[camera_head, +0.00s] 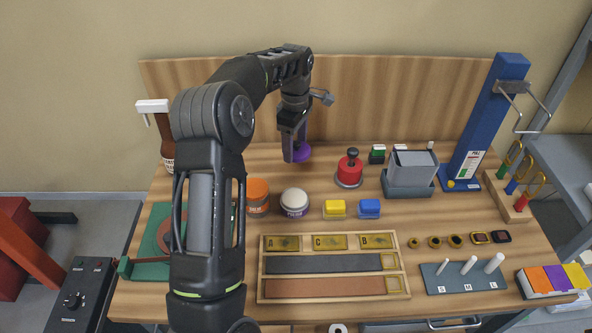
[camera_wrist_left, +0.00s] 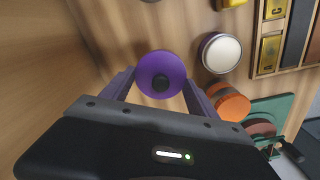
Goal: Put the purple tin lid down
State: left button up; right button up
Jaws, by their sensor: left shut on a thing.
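The purple tin lid (camera_wrist_left: 161,75) is a round purple disc with a dark knob in its middle. My left gripper (camera_wrist_left: 158,92) is shut on it, with one finger at each side. In the head view the purple lid (camera_head: 301,153) shows at the tip of my left gripper (camera_head: 295,150), over the back middle of the table. I cannot tell whether the lid touches the wood. A tin with an orange lid (camera_head: 257,193) and a tin with a white lid (camera_head: 294,199) stand in front of it. My right gripper is not in view.
A red stamp-like object (camera_head: 349,168) stands right of the lid, with a grey bin (camera_head: 410,172) beyond. Yellow (camera_head: 334,209) and blue (camera_head: 369,208) blocks and a wooden tray (camera_head: 332,299) lie nearer. A wooden back panel (camera_head: 400,95) rises behind. Bare wood surrounds the lid's spot.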

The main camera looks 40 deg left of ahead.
pick_arm(q)
jog(key=b, duration=0.2)
send_over(295, 174)
notch_tip(295, 174, down, 5)
jog(key=shift+d, duration=0.1)
jog(key=shift+f+b, duration=0.95)
jog(key=shift+f, duration=0.85)
jog(key=shift+f, duration=0.25)
jog(key=o, duration=1.3)
jog(key=shift+r, duration=0.1)
